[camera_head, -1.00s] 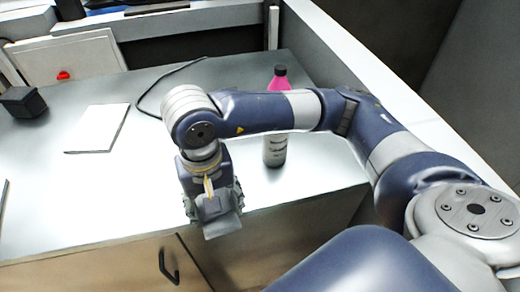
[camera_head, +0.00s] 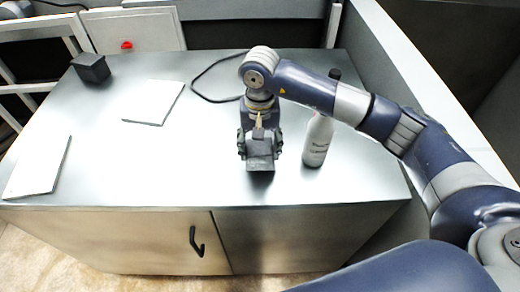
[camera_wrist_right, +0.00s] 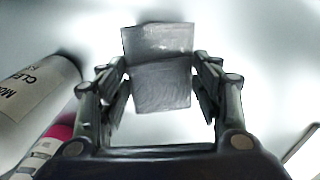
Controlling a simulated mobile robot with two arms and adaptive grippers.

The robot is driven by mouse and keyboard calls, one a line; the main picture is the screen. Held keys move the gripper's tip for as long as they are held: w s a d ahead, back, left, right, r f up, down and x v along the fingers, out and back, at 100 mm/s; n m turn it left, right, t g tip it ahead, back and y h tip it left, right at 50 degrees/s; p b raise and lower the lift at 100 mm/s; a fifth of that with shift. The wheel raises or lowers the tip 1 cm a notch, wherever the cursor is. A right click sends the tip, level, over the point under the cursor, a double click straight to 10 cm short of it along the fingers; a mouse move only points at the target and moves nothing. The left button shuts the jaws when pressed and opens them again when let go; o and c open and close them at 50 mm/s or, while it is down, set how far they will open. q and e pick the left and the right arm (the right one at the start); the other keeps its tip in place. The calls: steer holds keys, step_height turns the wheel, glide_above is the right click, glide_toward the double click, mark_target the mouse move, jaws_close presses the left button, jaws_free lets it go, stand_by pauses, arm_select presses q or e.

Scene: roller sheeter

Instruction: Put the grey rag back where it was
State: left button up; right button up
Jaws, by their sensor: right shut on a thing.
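The grey rag (camera_head: 260,163) is a small dark grey folded piece held in my right gripper (camera_head: 260,143), over the front part of the metal worktop. In the right wrist view the rag (camera_wrist_right: 160,85) sits between the two fingers (camera_wrist_right: 160,80), with a crease across its middle. The right gripper is shut on it. I cannot tell whether the rag touches the worktop. My left gripper is not in view.
A white bottle (camera_head: 318,142) stands just right of the gripper, partly behind my arm. The wrist view shows a labelled bottle (camera_wrist_right: 35,90) and a pink-topped one (camera_wrist_right: 45,150). White boards (camera_head: 153,102) (camera_head: 38,168) and a black box (camera_head: 91,67) lie left. A cable (camera_head: 208,72) lies behind.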

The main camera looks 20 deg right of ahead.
mark_target(260, 150)
steer(key=shift+w, duration=0.2)
steer(key=shift+f+p, duration=0.35)
steer(key=shift+f, duration=0.05)
step_height(260, 150, down, 3)
steer(key=shift+d+r+p, duration=0.1)
steer(key=shift+r+p, duration=0.1)
steer(key=shift+p, duration=0.35)
steer(key=shift+f, duration=0.1)
steer(key=shift+f+b, duration=0.15)
steer(key=shift+b, duration=0.15)
steer(key=o, duration=1)
